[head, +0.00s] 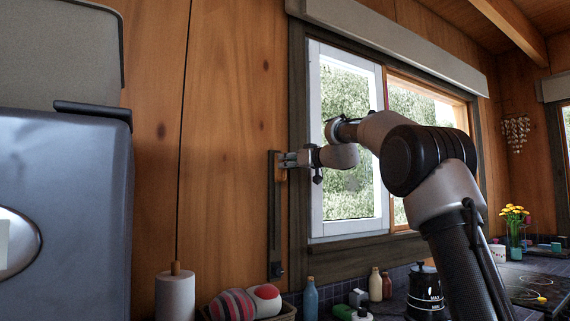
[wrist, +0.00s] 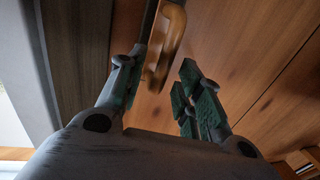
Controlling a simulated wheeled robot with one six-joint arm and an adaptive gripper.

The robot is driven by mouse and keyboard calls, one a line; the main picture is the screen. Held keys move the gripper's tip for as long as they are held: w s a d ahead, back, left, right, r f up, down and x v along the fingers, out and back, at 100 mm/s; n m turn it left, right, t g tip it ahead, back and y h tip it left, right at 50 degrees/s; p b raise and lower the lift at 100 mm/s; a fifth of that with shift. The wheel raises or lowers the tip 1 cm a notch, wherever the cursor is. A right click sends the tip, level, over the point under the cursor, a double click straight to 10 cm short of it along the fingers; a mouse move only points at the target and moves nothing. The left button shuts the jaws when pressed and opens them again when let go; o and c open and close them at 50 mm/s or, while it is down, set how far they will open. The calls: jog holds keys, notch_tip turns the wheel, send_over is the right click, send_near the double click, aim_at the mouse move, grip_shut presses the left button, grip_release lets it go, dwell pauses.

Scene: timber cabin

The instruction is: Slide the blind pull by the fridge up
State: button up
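The blind pull is a dark upright track (head: 273,222) on the timber wall between the fridge (head: 75,190) and the window. In the wrist view my gripper (wrist: 161,72) is open. The handle's lower end lies between the two fingers, closer to the left one, with a clear gap to the right one. I cannot tell whether the left finger touches it.
The window frame (head: 297,130) stands just right of the track. Below are a basket (head: 285,313) with round striped items, a paper roll (head: 175,296), bottles (head: 310,300) and a black kettle (head: 425,290). The wall between the fridge and track is bare.

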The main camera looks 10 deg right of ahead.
jog(key=v, duration=0.9)
jog(key=shift+s+d, duration=0.15)
jog(key=shift+s, duration=0.15)
jog(key=shift+r, duration=0.1)
jog(key=s+d+f+m+g+h, duration=0.25)
jog(key=s+f, duration=0.25)
jog(key=f, duration=0.6)
jog(key=s+d+f+m+g+h, duration=0.1)
jog(key=s+f+m+g, duration=0.4)
jog(key=f, duration=0.6)
jog(key=s+d+f+g+h, duration=0.1)
jog(key=s+f, duration=0.4)
jog(key=s, duration=0.7)
jog(key=s+d+f+n+g+h, duration=0.1)
jog(key=s+f, duration=0.5)
jog(key=s, duration=0.6)
jog(key=s+d+f+g+h, duration=0.2)
jog(key=s+f, duration=0.3)
jog(key=s, duration=0.7)
jog(key=shift+d+f+n+h, duration=0.3)
jog(key=shift+d+n+h, duration=0.05)
jog(key=shift+d+h, duration=0.35)
